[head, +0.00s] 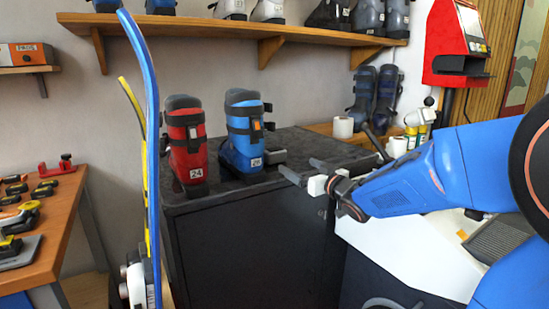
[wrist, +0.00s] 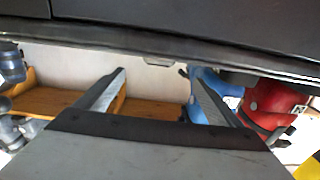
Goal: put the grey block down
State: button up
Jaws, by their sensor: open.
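A small grey block (head: 273,156) lies on the dark top of the black cabinet (head: 250,245), just right of the blue boot's foot. My gripper (head: 304,170) is at the cabinet's front right edge, to the right of the block and apart from it. Its two fingers are spread, with nothing between them. In the wrist view my gripper (wrist: 160,85) also shows open and empty.
A red boot (head: 187,145) and a blue boot (head: 242,135) stand on the cabinet. A blue ski (head: 148,130) rises at the left front. A boot shelf (head: 230,28) hangs above. A white paper roll (head: 343,127) stands behind my gripper.

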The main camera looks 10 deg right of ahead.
aim_at(278, 151)
jog(key=x, duration=1.1)
jog(key=shift+w+a, duration=0.1)
jog(key=shift+w, duration=0.25)
jog(key=shift+r+x, duration=0.2)
jog(key=shift+x, duration=1.2)
jog(key=shift+r+x, duration=0.2)
jog(key=shift+x, duration=1.15)
jog(key=shift+c, duration=0.3)
jog(key=c, duration=1.3)
jog(key=shift+r, duration=0.1)
